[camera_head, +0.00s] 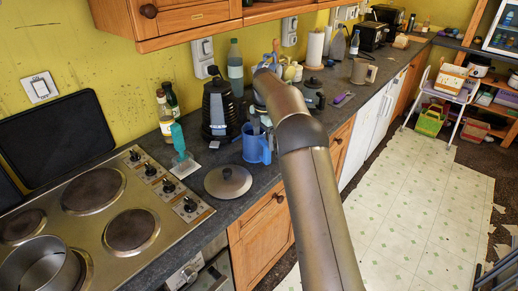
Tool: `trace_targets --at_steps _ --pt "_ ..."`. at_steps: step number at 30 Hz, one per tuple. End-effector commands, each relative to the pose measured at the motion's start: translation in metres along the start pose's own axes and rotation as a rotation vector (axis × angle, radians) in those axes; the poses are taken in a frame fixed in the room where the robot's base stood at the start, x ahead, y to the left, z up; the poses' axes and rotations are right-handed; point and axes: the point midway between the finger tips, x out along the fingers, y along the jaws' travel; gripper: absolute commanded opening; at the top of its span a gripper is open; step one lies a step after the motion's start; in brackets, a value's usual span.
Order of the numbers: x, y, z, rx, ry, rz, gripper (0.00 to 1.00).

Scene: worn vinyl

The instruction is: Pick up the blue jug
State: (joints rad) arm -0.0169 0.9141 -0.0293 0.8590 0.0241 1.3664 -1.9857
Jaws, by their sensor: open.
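The blue jug (257,149) stands upright on the dark worktop, close to its front edge. Its handle is on the right side. My arm reaches up from the bottom of the view and bends down at the wrist above the jug. My gripper (259,122) is small in the picture and partly hidden by my arm. It points down at the jug's rim and is open. I cannot tell whether its fingers touch the jug.
A black kettle-like vessel (218,108) stands behind the jug to the left. A pot lid (228,181) lies in front-left, near the hob (118,205). A teal brush-like item (179,142) and bottles (165,118) stand farther left. Mugs and canisters crowd the right and back.

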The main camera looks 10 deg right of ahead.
Motion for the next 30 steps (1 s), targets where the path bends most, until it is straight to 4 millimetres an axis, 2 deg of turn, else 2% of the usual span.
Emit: trace_targets --at_steps 9,18,19,20,27,30 --pt "0.043 -0.005 0.001 0.001 0.001 -0.005 0.76" --pt "0.05 -0.004 0.002 0.001 0.0 -0.001 0.76" --pt "0.05 -0.004 0.002 0.001 0.0 -0.001 0.74" --pt "0.05 -0.004 0.002 0.001 0.0 -0.001 0.65" --pt "0.05 -0.004 0.002 0.001 0.0 -0.001 0.0" --pt "0.048 -0.004 0.002 0.001 -0.001 0.002 0.0"
